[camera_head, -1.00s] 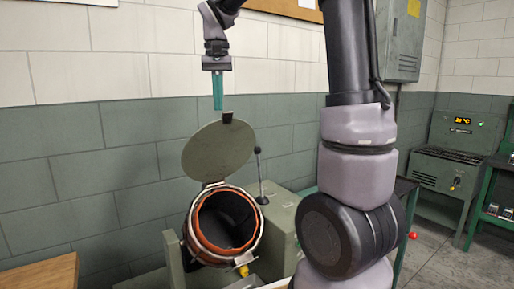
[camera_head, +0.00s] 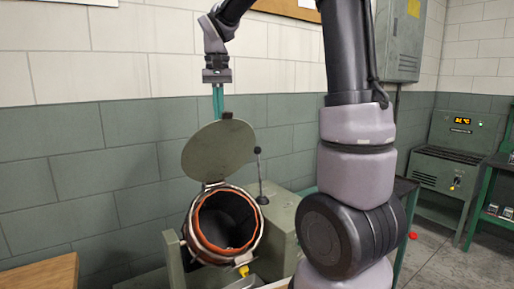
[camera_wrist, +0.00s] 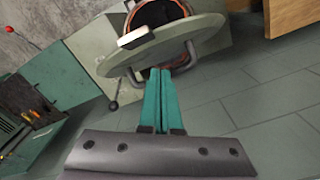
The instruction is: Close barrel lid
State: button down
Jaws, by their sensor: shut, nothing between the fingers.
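The barrel (camera_head: 223,225) is a drum with an orange-red inner rim and a dark inside, its mouth facing me. Its round grey-green lid (camera_head: 217,152) stands up open on a hinge at the top of the mouth. My gripper (camera_head: 218,108) is above and behind the lid, its teal fingers pointing down; their tips pass behind the lid's top edge. In the wrist view the shut, empty fingers (camera_wrist: 160,75) reach the lid (camera_wrist: 185,38) on its back side, near the bracket; I cannot tell whether they touch. The barrel (camera_wrist: 157,12) is partly hidden by the lid there.
A lever with a black knob (camera_head: 260,172) stands right of the lid on a grey-green housing (camera_head: 279,225). A tiled wall (camera_head: 95,160) is behind. A wooden top (camera_head: 45,275) is at lower left. A control box (camera_head: 450,150) stands at right.

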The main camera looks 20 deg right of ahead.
aim_at(230, 126)
jog(key=shift+s+d+f, duration=0.1)
jog(key=shift+s+f, duration=0.2)
jog(key=shift+s, duration=0.25)
jog(key=shift+s+d+f, duration=0.1)
jog(key=shift+s+f, duration=0.15)
jog(key=shift+s, duration=0.3)
jog(key=shift+s+d+f, duration=0.15)
jog(key=shift+s+f, duration=0.2)
jog(key=shift+s, duration=0.35)
jog(key=shift+s+d+f, duration=0.15)
jog(key=shift+s+f, duration=0.15)
jog(key=shift+s, duration=0.4)
jog(key=shift+s+d+f, duration=0.15)
jog(key=shift+s+f, duration=0.2)
jog(key=shift+s, duration=0.35)
jog(key=shift+s, duration=0.1)
jog(key=s+f, duration=0.1)
jog(key=s, duration=0.1)
jog(key=s+f, duration=0.1)
jog(key=f, duration=0.1)
jog(key=shift+s+d, duration=0.35)
jog(key=shift+d, duration=0.05)
